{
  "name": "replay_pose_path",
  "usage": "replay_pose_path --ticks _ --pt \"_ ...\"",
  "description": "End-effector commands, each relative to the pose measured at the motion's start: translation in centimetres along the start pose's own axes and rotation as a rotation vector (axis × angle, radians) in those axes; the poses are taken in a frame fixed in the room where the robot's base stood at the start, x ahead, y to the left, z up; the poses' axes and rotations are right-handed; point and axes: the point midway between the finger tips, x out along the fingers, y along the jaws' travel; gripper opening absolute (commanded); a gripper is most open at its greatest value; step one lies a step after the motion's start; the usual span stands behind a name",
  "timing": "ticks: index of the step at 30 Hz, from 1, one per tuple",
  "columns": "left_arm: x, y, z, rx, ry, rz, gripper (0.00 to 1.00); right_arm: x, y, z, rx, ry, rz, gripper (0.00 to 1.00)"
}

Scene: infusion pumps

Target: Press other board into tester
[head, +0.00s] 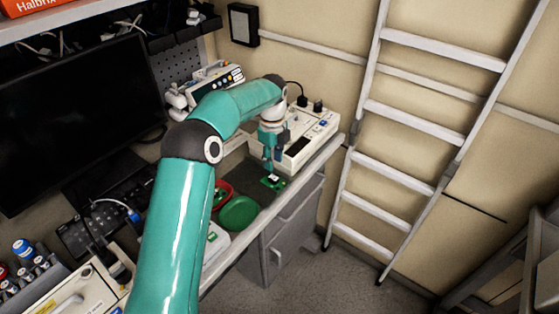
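A small green board (277,184) with a pale part on it is at the right end of the dark mat (252,171), near the bench's front edge. My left gripper (269,167) points down directly above this board, its fingertips at or close to it. The fingers are too small to tell whether they grip it. A cream box with dark slots, which looks like the tester (312,140), stands just behind and right of the gripper. Part of it is hidden by my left arm. A red bowl (229,187) holds something green, perhaps another board. My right gripper is out of view.
A green dish (239,213) sits in front of the red bowl. A white device (215,244) is nearer on the bench. A ladder (407,127) leans on the wall at right. The floor beside the bench is clear.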

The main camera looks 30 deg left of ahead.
Motion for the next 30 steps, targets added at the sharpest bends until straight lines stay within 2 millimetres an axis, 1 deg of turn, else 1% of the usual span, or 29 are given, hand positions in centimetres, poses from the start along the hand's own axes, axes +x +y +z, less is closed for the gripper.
replay_pose_path --ticks 1,9,18,22,29,30 --pt "0.8 0.1 0.0 -0.001 0.0 0.0 0.34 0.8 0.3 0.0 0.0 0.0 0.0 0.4" --pt "4.2 0.1 0.1 -0.004 0.0 0.0 0.34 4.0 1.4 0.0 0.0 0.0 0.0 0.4" --pt "6.7 0.1 0.1 -0.006 -0.001 0.001 0.34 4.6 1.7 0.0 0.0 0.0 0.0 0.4" --pt "7.0 0.2 0.1 -0.006 -0.001 0.001 0.34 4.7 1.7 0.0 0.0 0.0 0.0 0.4" --pt "6.9 0.2 0.2 -0.007 -0.001 0.0 0.34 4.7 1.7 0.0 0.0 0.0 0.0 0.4" --pt "6.9 0.2 0.2 -0.007 -0.001 0.0 0.28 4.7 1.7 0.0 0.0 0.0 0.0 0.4"
